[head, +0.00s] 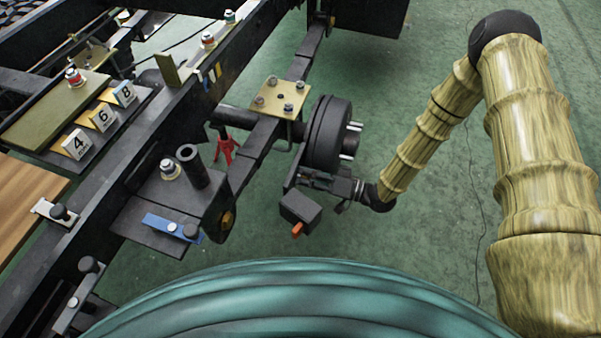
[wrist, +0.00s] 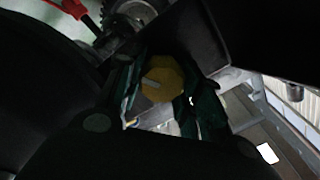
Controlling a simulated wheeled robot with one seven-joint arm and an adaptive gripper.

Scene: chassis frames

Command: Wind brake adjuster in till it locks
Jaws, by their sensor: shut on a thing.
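The brake adjuster looks like a yellow, many-sided knob (wrist: 160,80) with a pale bar mark on its face, in the middle of the wrist view. My gripper (wrist: 162,92) has its dark green fingers on either side of the knob and is shut on it. In the head view my gripper (head: 347,188) reaches in from the right, low beside the dark brake drum (head: 328,135). The knob is hidden there. The drum sits at the end of the axle, with pale studs on its outer face.
A red stand (head: 224,146) is under the axle. The chassis rail, with numbered blocks (head: 102,117) and a blue bar (head: 172,227), fills the left. Green floor (head: 430,225) is open at right.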

